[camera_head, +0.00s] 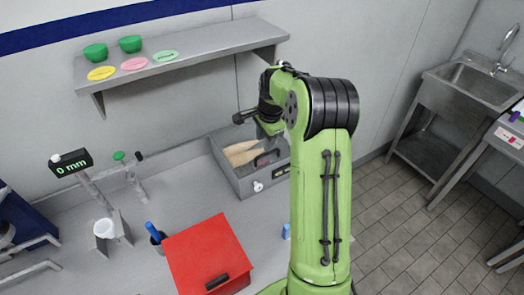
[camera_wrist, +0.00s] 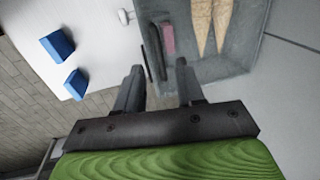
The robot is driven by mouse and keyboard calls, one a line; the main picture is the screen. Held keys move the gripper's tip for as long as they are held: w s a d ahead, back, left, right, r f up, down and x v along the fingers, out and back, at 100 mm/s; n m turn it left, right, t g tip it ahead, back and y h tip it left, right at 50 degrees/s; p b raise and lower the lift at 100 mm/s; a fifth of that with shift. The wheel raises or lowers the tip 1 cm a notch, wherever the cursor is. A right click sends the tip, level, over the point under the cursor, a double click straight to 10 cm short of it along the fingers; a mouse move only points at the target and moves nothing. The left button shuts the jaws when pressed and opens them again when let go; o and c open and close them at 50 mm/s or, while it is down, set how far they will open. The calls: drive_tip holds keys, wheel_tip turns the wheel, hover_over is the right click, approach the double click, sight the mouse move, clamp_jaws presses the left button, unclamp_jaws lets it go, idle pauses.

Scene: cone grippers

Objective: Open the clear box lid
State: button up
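The clear box (camera_head: 246,184) is a grey bin against the back wall, with tan cones (camera_head: 241,153) visible inside. A dark handle (camera_head: 267,158) shows at its lid. In the wrist view the box (camera_wrist: 236,70) is at the upper right, with cones (camera_wrist: 205,25) seen through its top. The lid looks down, but its clear surface is hard to make out. My gripper (camera_wrist: 160,80) is open, its fingers apart on either side of the dark handle (camera_wrist: 153,50). I cannot tell whether they touch it. In the head view my arm partly hides the gripper and box.
A red box (camera_head: 208,250) with a black handle stands at the front. A shelf (camera_head: 190,50) with green bowls hangs above. Blue blocks (camera_wrist: 63,62) lie on the white counter (camera_wrist: 100,25) beside the box. A white knob (camera_head: 258,187) sticks out of the box front.

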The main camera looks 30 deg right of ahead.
sight(263, 155)
drive_tip(key=f, duration=0.5)
drive_tip(key=shift+w+f, duration=0.15)
drive_tip(key=shift+w, duration=0.15)
drive_tip(key=shift+w+f, duration=0.2)
drive_tip(key=shift+f, duration=0.3)
clamp_jaws()
